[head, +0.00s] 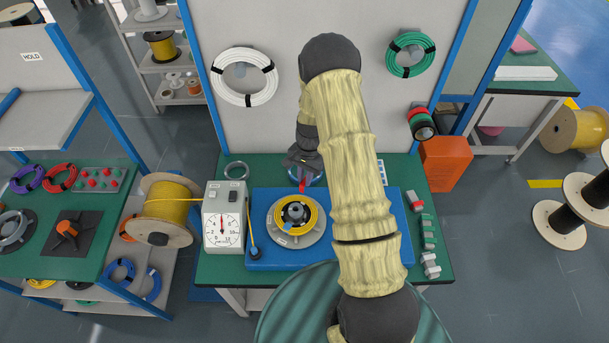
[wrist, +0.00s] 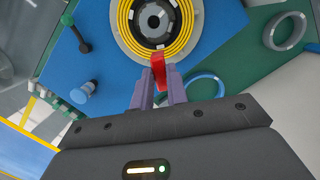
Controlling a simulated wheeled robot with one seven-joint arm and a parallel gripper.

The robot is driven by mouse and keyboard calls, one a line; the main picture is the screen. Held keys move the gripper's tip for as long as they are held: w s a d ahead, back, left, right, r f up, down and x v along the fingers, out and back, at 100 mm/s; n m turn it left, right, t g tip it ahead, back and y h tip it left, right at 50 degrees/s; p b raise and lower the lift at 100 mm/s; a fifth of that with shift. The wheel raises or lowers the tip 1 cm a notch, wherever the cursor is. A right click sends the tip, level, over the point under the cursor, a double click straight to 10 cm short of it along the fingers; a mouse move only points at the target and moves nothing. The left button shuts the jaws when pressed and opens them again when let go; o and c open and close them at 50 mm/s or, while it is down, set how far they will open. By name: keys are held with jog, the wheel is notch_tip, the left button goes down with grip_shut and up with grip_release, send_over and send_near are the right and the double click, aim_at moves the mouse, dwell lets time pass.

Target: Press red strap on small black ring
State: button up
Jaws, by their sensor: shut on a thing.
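My gripper (head: 302,167) hangs just behind the cable coil in the head view. Its two purple-grey fingers (wrist: 158,80) are shut on a short red strap (wrist: 157,66), also visible below the gripper (head: 302,185). In the wrist view the strap's far end overlaps the near edge of the yellow coil (wrist: 124,40); I cannot tell whether it touches. The coil (head: 309,226) lies on a round grey disc (head: 271,227). The small black ring (wrist: 137,27) appears to be the dark band inside the coil, around a grey hub (wrist: 153,20). The hub hides part of it.
A blue board (head: 387,246) carries the disc on the green table. A white dial box (head: 223,216) stands left of it. A loose ring (wrist: 205,92) and a grey ring (wrist: 285,31) lie nearby. A blue knob (wrist: 84,92) stands on the board. Small blocks line the right side.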

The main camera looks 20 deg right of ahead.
jog(key=b, duration=0.4)
send_over(304, 199)
jog(key=shift+w+d+f, duration=0.1)
jog(key=shift+f, duration=1.6)
jog(key=shift+w+d+f, duration=0.1)
jog(key=shift+f, duration=1.55)
jog(key=shift+f, duration=0.1)
jog(key=shift+f+b, duration=0.95)
jog(key=shift+f, duration=0.45)
jog(key=shift+s+f+b, duration=0.15)
jog(key=shift+f+b, duration=0.35)
jog(key=shift+f, duration=0.1)
jog(key=o, duration=0.9)
jog(key=shift+c, duration=0.2)
jog(key=shift+r, duration=0.1)
jog(key=shift+r+p, duration=2.5)
jog(key=shift+r, duration=1.5)
